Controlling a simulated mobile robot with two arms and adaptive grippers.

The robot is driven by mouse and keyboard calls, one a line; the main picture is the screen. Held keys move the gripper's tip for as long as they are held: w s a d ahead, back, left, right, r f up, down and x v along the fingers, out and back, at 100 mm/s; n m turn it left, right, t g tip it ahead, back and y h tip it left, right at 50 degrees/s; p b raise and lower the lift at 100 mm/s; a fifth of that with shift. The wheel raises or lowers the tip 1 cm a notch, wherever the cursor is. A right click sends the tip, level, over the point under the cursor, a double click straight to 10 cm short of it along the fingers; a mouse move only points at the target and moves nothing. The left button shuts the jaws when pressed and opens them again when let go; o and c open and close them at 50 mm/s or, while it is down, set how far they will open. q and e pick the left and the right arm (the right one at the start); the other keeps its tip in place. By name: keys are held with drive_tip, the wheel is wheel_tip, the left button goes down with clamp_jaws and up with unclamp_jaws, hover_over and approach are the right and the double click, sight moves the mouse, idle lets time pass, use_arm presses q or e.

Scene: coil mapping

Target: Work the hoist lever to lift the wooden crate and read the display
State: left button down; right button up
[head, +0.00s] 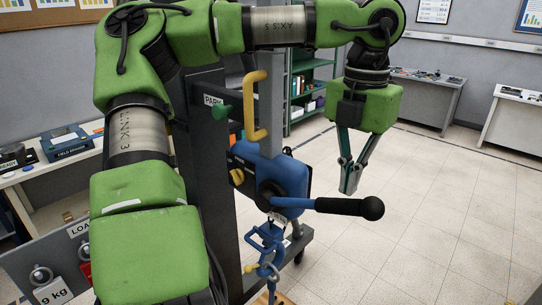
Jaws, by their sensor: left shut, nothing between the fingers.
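A chain with blue hook parts (265,245) hangs below the hoist. A small edge of wood (268,298) shows at the bottom of the picture; most of it is cut off. My left gripper (350,191) points down, shut and empty, just above and behind the black grip as seen here; I cannot tell whether they touch. My right gripper is not in view.
A dark post (205,150) with a PARK label stands behind the hoist. A bench with a blue-framed device (66,140) is at the left. Tiled floor (440,220) at the right is clear.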

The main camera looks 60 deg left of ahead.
sight(349, 213)
use_arm(q)
drive_tip(key=shift+f, duration=0.1)
drive_tip(key=f+b, duration=0.4)
drive_tip(key=d+f+b, duration=0.1)
drive_tip(key=f+b, duration=0.1)
drive_tip(key=f, duration=0.1)
drive_tip(key=shift+w, duration=0.2)
drive_tip(key=f+b, duration=0.2)
drive_tip(key=f, duration=0.1)
drive_tip(key=f+b, duration=0.1)
drive_tip(key=b, duration=0.1)
drive_tip(key=shift+w+d+f, duration=0.15)
drive_tip(key=shift+d+f, duration=0.15)
drive_tip(key=shift+d, duration=0.1)
wheel_tip(349, 213, down, 5)
drive_tip(key=b, duration=0.4)
drive_tip(key=shift+r, duration=0.15)
